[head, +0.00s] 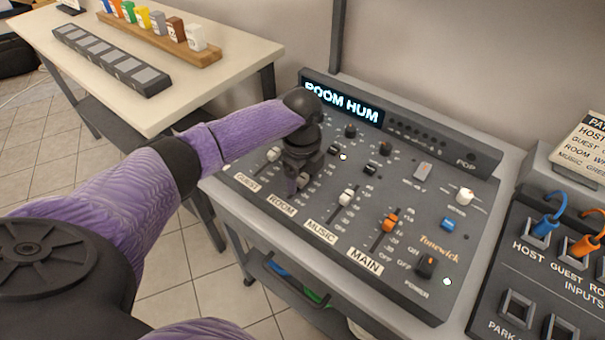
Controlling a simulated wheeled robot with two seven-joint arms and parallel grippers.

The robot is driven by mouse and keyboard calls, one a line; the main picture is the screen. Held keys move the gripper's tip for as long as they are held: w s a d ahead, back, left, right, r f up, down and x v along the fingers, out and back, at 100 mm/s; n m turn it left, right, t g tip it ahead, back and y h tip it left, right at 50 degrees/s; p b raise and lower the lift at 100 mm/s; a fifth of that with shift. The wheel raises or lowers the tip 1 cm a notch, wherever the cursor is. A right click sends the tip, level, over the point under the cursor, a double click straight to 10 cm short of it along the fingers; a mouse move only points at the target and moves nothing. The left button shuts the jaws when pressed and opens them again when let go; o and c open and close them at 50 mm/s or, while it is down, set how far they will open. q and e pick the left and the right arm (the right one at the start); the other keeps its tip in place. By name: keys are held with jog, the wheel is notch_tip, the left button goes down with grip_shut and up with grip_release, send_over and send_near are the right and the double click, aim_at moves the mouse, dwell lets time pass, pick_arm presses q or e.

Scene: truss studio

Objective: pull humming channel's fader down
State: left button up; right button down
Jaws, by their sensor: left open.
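The mixer (425,290) stands on a grey table, and its lit display (341,102) reads "ROOM HUM". My left gripper (297,183) points down over the ROOM channel, just above the ROOM label (283,204). It is open. A pale cap, apparently the ROOM fader (304,179), shows beside the fingertips and is partly hidden by them; I cannot tell whether they touch it. The white GUEST fader (273,155) is left of the gripper. The white MUSIC fader (346,197) and orange MAIN fader (390,222) are to the right. My right gripper is out of view.
A power switch (426,266) and a blue button (448,224) are at the mixer's right. Farther right is an inputs panel (490,285) with blue and orange cables. A pale table (190,95) at the back left holds a wooden rack (150,38) of coloured pieces.

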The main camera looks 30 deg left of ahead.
pick_arm(q)
grip_shut()
dwell(1.3)
